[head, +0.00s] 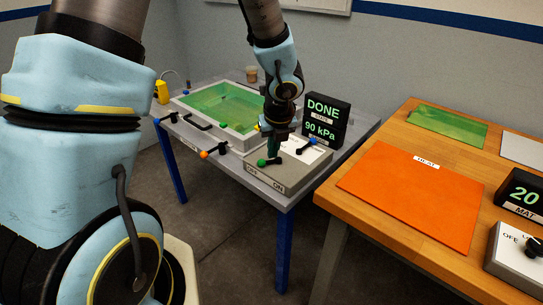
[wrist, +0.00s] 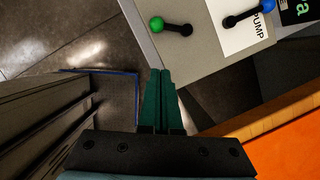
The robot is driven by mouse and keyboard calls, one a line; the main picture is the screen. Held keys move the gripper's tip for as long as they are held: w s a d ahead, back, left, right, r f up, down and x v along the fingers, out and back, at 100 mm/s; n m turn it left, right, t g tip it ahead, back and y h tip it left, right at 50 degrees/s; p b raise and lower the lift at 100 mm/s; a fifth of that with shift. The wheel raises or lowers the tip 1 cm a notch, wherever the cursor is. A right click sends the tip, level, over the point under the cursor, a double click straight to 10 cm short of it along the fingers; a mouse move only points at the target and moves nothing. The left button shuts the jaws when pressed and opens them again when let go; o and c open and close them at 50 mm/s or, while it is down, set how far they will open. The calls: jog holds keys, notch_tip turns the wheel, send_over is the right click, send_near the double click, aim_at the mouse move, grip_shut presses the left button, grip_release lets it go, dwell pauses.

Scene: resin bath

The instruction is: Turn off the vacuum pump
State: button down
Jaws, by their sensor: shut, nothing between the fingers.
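The grey pump control box (head: 300,176) has OFF and ON lettering on its front face and a white PUMP label (wrist: 240,30). A green-knobbed black lever (head: 262,162) on the box points left, towards the OFF side; it also shows in the wrist view (wrist: 157,24). A second lever with a blue knob (wrist: 267,6) crosses the white label. My gripper (head: 273,154) has green fingers, shut and empty, close to the green-knobbed lever. In the wrist view the fingertips (wrist: 160,72) appear at the box's edge, apart from both levers.
A black display (head: 325,121) reads DONE and 90 kPa. The bath (head: 250,146) with green content stands left of the box, with several coloured handles along its front. A wooden table (head: 345,207) with an orange mat (head: 415,200) stands at right; floor shows between the tables.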

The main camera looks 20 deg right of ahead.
jog(key=shift+v, duration=1.55)
jog(key=s+a+r+n+g, duration=0.1)
jog(key=a+r+n, duration=0.2)
jog(key=a+n, duration=1)
jog(key=s+a+r+n, duration=0.1)
jog(key=a+r+n, duration=0.2)
jog(key=a+n, duration=1)
jog(key=n, duration=0.9)
jog(key=shift+s+a+r+g, duration=0.25)
jog(key=shift+r+g, duration=0.05)
jog(key=shift+g, duration=0.1)
